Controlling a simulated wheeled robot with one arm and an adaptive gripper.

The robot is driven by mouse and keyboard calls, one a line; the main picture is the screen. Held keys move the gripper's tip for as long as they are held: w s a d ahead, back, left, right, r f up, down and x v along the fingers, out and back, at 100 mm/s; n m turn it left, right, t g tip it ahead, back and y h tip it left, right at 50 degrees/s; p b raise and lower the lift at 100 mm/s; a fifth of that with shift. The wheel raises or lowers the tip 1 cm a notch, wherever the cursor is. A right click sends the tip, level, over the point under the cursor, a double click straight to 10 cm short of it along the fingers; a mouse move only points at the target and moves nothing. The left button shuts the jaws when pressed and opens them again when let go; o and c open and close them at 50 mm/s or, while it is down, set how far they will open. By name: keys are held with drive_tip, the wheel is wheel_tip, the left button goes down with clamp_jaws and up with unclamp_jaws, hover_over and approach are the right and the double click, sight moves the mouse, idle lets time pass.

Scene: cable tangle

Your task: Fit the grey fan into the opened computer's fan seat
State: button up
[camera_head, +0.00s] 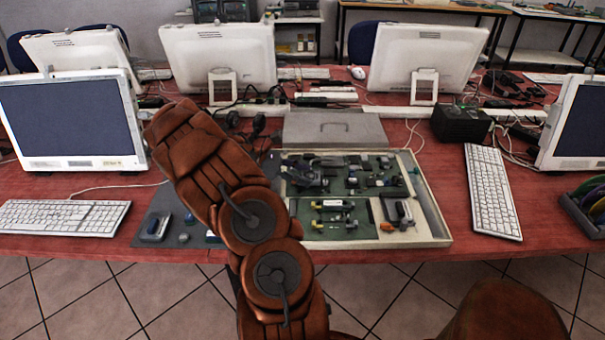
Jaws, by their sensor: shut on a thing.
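The opened computer (432,200) is a shallow beige case lying on the red table, right of my arm. Green circuit boards and several small parts fill it. A dark grey part (303,172) sits at its upper left and another (402,213) at its lower right; I cannot tell whether either is the grey fan or the fan seat. My brown arm rises from the bottom and leans left over the table, covering the area left of the case. I cannot make out my gripper or what it holds; the arm hides the space behind it.
A grey mat (150,228) with small parts lies left of the arm. A flat grey box (335,128) stands behind the case. Keyboards (62,216) and (491,190) flank the work area; a black box (461,123) stands back right. Monitors and cables crowd the rear.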

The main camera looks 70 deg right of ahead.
drive_tip(key=shift+f, duration=0.6)
idle(0.6)
drive_tip(key=o, duration=1.2)
drive_tip(key=v, duration=1.2)
drive_tip(key=shift+f, duration=0.1)
drive_tip(key=shift+r+p, duration=2.55)
drive_tip(key=shift+r, duration=0.5)
